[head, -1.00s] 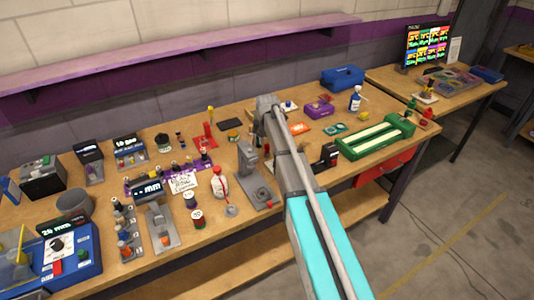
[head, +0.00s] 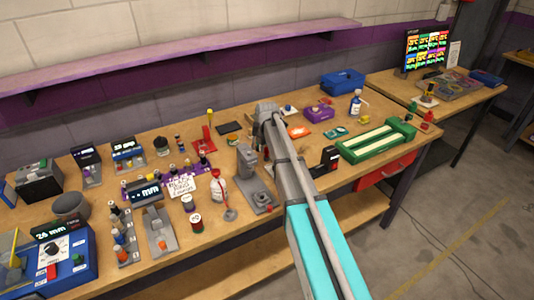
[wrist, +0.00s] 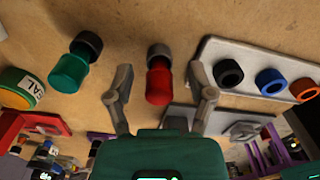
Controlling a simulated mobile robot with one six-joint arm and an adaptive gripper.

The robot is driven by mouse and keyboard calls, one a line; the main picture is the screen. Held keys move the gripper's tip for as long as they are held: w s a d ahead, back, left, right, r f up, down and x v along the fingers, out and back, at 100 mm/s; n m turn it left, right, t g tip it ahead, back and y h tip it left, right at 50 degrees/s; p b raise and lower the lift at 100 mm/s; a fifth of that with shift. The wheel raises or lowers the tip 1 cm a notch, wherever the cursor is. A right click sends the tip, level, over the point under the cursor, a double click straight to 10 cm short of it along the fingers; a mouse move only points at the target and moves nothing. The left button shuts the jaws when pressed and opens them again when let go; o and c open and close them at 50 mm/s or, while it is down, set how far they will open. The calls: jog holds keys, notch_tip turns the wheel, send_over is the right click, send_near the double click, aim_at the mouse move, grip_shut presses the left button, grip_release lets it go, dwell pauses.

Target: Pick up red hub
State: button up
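The red hub (wrist: 159,82) is in the middle of the wrist view, a red cylinder with a dark grey cap-like end at its top. My gripper (wrist: 160,92) is open, with one finger on each side of the red hub. Gaps show between the hub and both fingers, and nothing is held. In the head view my arm reaches across the bench, and its end hides the fingertips and the hub there.
A teal cylinder with a dark end (wrist: 69,68) lies left of the left finger. A white plate (wrist: 250,52) with black, blue and orange rings is close to the right finger. The green tray (head: 375,142) is to the arm's right in the head view.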

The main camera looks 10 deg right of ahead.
jog(key=shift+a, duration=0.1)
grip_shut()
jog(key=shift+r, duration=0.2)
notch_tip(320, 180, up, 2)
jog(key=shift+p, duration=1.2)
jog(key=s+d+r+p, duration=0.1)
jog(key=s+r+p, duration=0.9)
jog(key=s, duration=0.4)
jog(key=shift+r+p, duration=0.3)
jog(key=shift+r, duration=0.05)
